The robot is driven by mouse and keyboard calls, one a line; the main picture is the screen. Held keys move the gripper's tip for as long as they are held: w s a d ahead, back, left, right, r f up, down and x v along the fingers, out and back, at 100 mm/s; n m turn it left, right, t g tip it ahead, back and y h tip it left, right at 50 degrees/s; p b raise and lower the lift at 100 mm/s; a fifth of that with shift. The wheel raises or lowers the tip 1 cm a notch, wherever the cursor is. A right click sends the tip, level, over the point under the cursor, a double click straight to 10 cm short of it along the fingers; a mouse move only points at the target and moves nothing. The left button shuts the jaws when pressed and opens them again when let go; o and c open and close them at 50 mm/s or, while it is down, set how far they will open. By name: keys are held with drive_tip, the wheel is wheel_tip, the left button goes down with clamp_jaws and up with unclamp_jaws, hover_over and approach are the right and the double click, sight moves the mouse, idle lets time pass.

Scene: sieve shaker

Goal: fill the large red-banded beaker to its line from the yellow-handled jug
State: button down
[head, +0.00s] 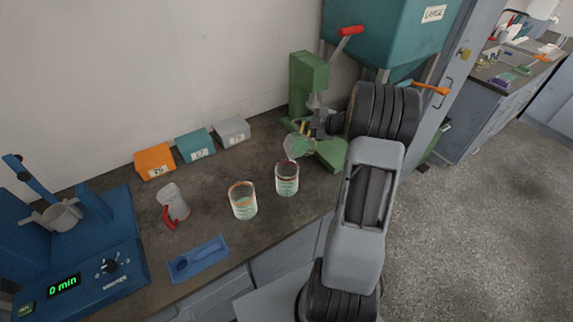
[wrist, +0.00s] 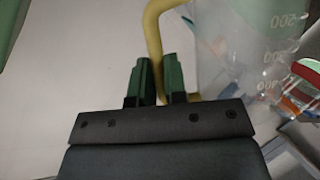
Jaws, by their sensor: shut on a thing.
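My gripper (wrist: 158,82) is shut on the yellow handle (wrist: 154,35) of a clear jug (wrist: 240,60) with volume marks. In the head view the jug (head: 299,147) is by the green stand at the back right of the bench, just behind the red-banded beaker. The jug's tilt and contents are hard to tell. The red-banded beaker (head: 287,180) stands upright on the bench, clear with a dark red band at its top and greenish markings. Its fill level cannot be read. My gripper (head: 318,128) is behind it and to its right, partly hidden by my arm.
An orange-banded beaker (head: 243,202) stands left of the red-banded one. Further left are a red-handled jug (head: 173,204), a blue tray (head: 198,258) and a blue machine (head: 95,262) reading 0 min. Small bins (head: 195,147) line the wall. A green stand (head: 308,75) and teal hopper (head: 385,40) stand behind.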

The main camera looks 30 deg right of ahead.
drive_tip(key=f+m+p, duration=0.1)
drive_tip(key=p, duration=0.2)
drive_tip(key=shift+w+d+g+y, duration=0.3)
drive_tip(key=shift+w+d, duration=0.05)
drive_tip(key=shift+d, duration=0.05)
drive_tip(key=w+d+f+m+y+p, duration=0.1)
drive_tip(key=f, duration=0.1)
drive_tip(key=w+d+f+m+g+y+p, duration=0.1)
drive_tip(key=d, duration=0.1)
drive_tip(key=w+d+f+m+g+p, duration=0.1)
drive_tip(key=f, duration=0.1)
drive_tip(key=shift+w+d+f+m+y, duration=0.3)
drive_tip(key=shift+w+d+m+y, duration=0.05)
drive_tip(key=shift+d+m+y, duration=0.05)
drive_tip(key=shift+w+d+f+m+g+y+b, duration=0.15)
drive_tip(key=shift+w+d+m+g+y+b, duration=0.25)
drive_tip(key=shift+m, duration=0.3)
